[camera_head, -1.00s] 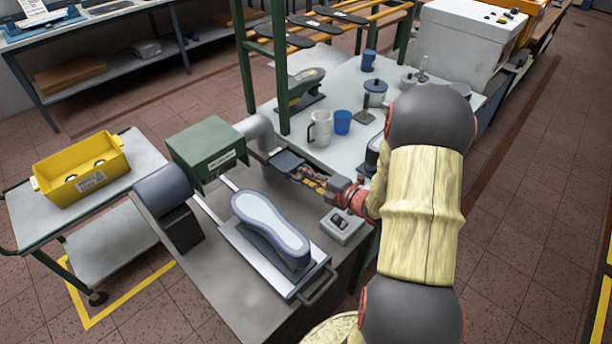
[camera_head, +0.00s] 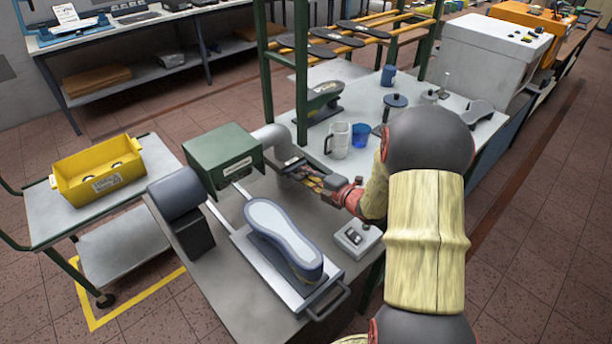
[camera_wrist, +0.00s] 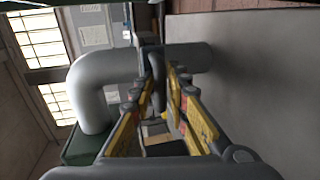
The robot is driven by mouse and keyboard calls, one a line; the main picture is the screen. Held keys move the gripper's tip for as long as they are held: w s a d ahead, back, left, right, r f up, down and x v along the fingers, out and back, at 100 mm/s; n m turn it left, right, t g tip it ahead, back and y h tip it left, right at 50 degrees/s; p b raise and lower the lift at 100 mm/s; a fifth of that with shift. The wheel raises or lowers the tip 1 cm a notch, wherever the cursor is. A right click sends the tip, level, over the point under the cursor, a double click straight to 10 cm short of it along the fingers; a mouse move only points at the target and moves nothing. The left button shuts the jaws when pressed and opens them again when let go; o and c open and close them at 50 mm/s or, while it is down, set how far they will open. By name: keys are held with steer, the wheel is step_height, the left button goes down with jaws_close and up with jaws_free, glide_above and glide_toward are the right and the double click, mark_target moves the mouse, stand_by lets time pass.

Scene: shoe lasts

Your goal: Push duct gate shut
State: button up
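The grey duct pipe (camera_head: 272,136) bends down behind the green box on the bench. The duct gate (camera_head: 288,158) is a dark plate at the lower end of this pipe, partly hidden by my gripper. My gripper (camera_head: 296,170) reaches in from the right, its fingertips close against the gate. In the wrist view, the grey duct elbow (camera_wrist: 92,88) and a dark curved part of the gate (camera_wrist: 157,72) lie ahead. My gripper's yellow fingers (camera_wrist: 158,92) converge there, with a narrow gap between them. I cannot tell whether they grip or only touch it.
The green box (camera_head: 223,155) stands left of the duct. A shoe last (camera_head: 283,236) lies on a sliding tray in front, beside a small switch box (camera_head: 356,236). A clear mug (camera_head: 339,140) and blue cup (camera_head: 360,134) stand behind my gripper. A green post (camera_head: 301,75) rises nearby.

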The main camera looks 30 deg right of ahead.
steer(key=shift+s, duration=0.1)
steer(key=v, duration=1.1)
steer(key=shift+s, duration=0.4)
step_height(320, 180, up, 12)
steer(key=w+a+m+g+h, duration=0.2)
steer(key=a+m+g+h, duration=0.15)
steer(key=m+h, duration=0.5)
steer(key=s+a+r+m+g+y+p, duration=0.1)
steer(key=s+a+r+m+g+y, duration=0.2)
steer(key=s+a+m+g+y, duration=0.3)
steer(key=s+a+m, duration=0.5)
steer(key=s+a, duration=0.9)
steer(key=a, duration=0.1)
steer(key=shift+s+a+r+p, duration=0.2)
steer(key=shift+s+a+p, duration=0.1)
steer(key=shift+s+p, duration=0.1)
